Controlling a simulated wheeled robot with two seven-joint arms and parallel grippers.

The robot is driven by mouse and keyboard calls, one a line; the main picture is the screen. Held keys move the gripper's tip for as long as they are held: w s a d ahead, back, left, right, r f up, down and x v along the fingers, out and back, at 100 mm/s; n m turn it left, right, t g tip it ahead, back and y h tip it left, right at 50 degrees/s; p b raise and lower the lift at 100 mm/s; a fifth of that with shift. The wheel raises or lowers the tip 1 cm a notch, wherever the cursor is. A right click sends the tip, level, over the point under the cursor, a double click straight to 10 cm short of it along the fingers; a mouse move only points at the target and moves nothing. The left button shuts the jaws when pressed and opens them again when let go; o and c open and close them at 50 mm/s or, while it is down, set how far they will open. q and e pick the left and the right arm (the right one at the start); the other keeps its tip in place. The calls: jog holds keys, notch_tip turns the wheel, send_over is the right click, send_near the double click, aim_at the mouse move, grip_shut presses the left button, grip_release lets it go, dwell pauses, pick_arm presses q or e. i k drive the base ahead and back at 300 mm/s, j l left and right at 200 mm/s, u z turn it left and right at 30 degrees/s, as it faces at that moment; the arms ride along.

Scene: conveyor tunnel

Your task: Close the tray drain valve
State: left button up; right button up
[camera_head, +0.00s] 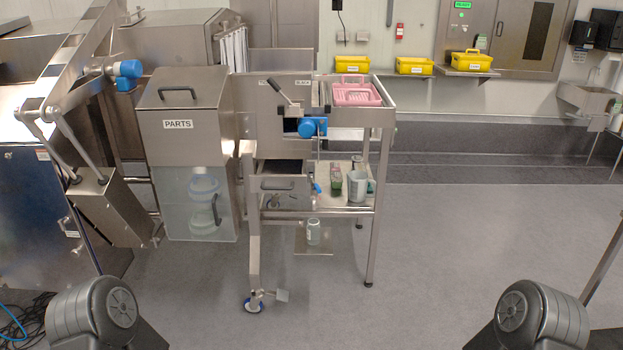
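A steel cart (378,117) stands at the centre with a raised steel panel at its left part. A dark-handled lever (284,91) sticks up at a slant from this panel. A blue knob (312,127) with metal fittings sits just below and right of the lever. I cannot tell for sure which of these belongs to the tray drain valve, or whether the valve is open. A pink basket (356,94) rests in the cart's top. Neither of my grippers shows; only parts of my arms show at the bottom corners.
A PARTS bin (187,133) stands left of the cart. A drawer (284,184), a grey jug (357,187) and small items are lower on the cart. Open floor (450,240) lies to the right. Yellow bins (414,66) are at the back.

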aim_at(315, 187)
jog(key=u, duration=0.35)
jog(key=i+l+u, duration=0.85)
jog(key=i+l, duration=0.4)
jog(key=l, duration=0.25)
jog(key=i+l, duration=0.2)
jog(key=l+u, duration=0.05)
jog(key=l, duration=0.05)
